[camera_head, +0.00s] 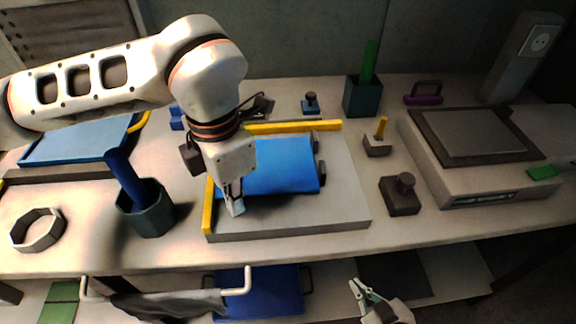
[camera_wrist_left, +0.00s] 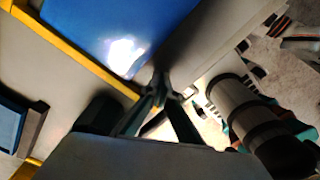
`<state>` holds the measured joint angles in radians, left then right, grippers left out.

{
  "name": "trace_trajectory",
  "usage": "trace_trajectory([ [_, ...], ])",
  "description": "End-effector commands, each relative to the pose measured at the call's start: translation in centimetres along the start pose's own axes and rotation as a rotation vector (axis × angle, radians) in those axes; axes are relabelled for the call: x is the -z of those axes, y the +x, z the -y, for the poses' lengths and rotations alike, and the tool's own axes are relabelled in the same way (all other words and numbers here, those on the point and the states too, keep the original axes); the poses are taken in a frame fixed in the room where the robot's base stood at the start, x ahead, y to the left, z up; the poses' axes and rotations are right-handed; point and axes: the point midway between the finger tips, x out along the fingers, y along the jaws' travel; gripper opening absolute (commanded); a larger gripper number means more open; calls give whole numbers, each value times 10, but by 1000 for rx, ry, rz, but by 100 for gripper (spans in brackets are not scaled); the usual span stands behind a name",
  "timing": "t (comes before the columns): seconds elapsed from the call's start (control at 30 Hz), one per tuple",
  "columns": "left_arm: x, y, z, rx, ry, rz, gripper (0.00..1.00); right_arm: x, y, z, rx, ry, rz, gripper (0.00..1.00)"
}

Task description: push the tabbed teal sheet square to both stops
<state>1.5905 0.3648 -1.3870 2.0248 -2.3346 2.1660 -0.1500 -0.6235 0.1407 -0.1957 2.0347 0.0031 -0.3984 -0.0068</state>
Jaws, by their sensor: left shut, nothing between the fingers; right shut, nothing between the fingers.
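The sheet (camera_head: 285,168) looks bright blue and lies on a pale raised board (camera_head: 345,205). Dark grey pieces (camera_head: 320,170) stand at its right edge. One yellow stop (camera_head: 292,127) runs along the board's back, the other (camera_head: 208,205) along its left side. My left gripper (camera_head: 236,206) is shut and empty, pointing down by the board's front left, and hides part of the sheet. In the left wrist view the sheet (camera_wrist_left: 95,28) lies close beside a yellow stop (camera_wrist_left: 72,58); contact is unclear. My right gripper (camera_head: 366,292) is shut, low in front of the table.
A teal cup (camera_head: 147,212) with a blue handle and a grey ring (camera_head: 37,230) stand left. A dark knobbed block (camera_head: 400,195) and a grey machine (camera_head: 475,160) stand right. A green-handled holder (camera_head: 363,95) is behind. A rail with cloth (camera_head: 170,300) hangs in front.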

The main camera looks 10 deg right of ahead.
Motion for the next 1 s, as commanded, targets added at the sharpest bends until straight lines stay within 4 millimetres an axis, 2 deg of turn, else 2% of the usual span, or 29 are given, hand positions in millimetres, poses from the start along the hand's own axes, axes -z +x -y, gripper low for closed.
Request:
trace_trajectory([
  [0.77, 0, 15, 0, 0, 0, 0, 0, -10, 2, 3, 4, 2, 12, 0],
  [1.0, 0, 14, 0, -1, 0, 0, 0, -8, 1, 2, 3, 1, 10, 0],
])
